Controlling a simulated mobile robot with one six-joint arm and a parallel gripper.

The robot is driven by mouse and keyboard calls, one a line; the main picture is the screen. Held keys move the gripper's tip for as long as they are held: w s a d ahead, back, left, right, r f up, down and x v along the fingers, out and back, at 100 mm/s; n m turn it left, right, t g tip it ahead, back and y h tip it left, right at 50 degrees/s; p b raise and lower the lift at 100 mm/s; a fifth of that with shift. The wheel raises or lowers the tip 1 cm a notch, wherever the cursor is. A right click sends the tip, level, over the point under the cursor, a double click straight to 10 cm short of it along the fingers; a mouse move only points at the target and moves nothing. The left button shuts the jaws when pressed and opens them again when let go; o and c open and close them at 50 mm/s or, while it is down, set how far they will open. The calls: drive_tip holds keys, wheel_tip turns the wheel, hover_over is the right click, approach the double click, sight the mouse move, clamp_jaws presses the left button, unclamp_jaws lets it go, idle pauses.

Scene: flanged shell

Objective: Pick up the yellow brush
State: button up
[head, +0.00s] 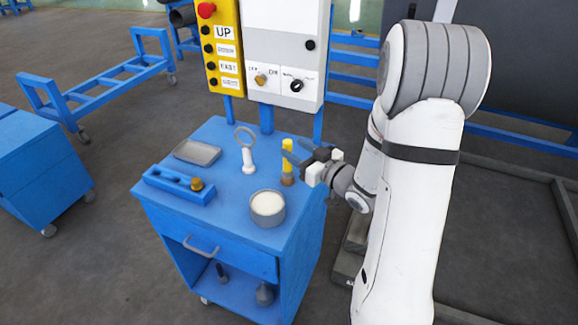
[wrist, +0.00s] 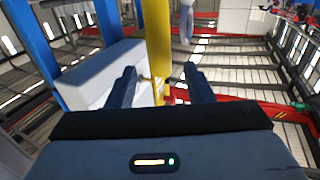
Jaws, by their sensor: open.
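The yellow brush (head: 287,161) stands upright on the blue cart top, toward its right back, with its brown bristle end down. My gripper (head: 298,160) reaches in from the right at the brush's height, its fingers close around or beside the handle. In the wrist view my gripper (wrist: 161,88) is open. The yellow handle (wrist: 158,45) rises between the two dark fingers, with a gap on each side. How deep the handle sits between them is hard to tell.
On the cart top (head: 222,216) are a round tin with pale contents (head: 268,206), a white-handled ring tool (head: 247,154), a grey tray (head: 197,152) and a blue tool with a brass knob (head: 178,185). A control box (head: 284,50) stands behind.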

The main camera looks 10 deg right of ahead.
sight(291, 146)
drive_tip(key=x, duration=0.3)
drive_tip(key=shift+w+a+p, duration=0.3)
clamp_jaws()
